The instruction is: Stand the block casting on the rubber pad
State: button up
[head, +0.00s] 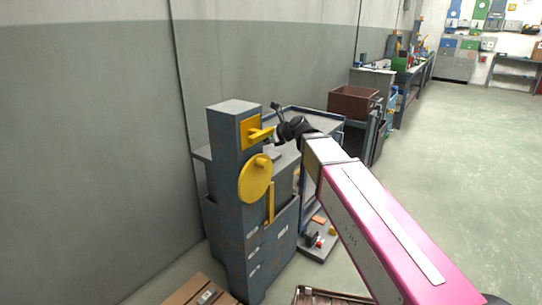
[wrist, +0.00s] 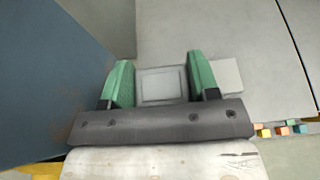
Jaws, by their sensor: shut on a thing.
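My gripper (wrist: 161,82) shows in the wrist view with its two green-padded fingers on either side of a grey, square-faced block casting (wrist: 163,86). The fingers are shut on it. A paler grey flat square (wrist: 227,75), which may be the rubber pad, lies on the grey top just right of the right finger. I cannot tell whether the casting touches the surface below. In the head view my gripper (head: 278,127) is over the grey bench top, beside the blue-grey machine; the casting is not clear there.
Several small coloured blocks (wrist: 282,131) lie lower right in the wrist view. A brown bin (head: 353,102) stands behind. Open floor is at right.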

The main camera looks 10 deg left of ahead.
jog(key=a, duration=0.2)
send_over(270, 154)
notch_tip(270, 154, down, 6)
jog(key=shift+w+f, duration=0.15)
jog(key=shift+f, duration=2.05)
jog(key=o, duration=1)
jog(key=shift+f, duration=0.1)
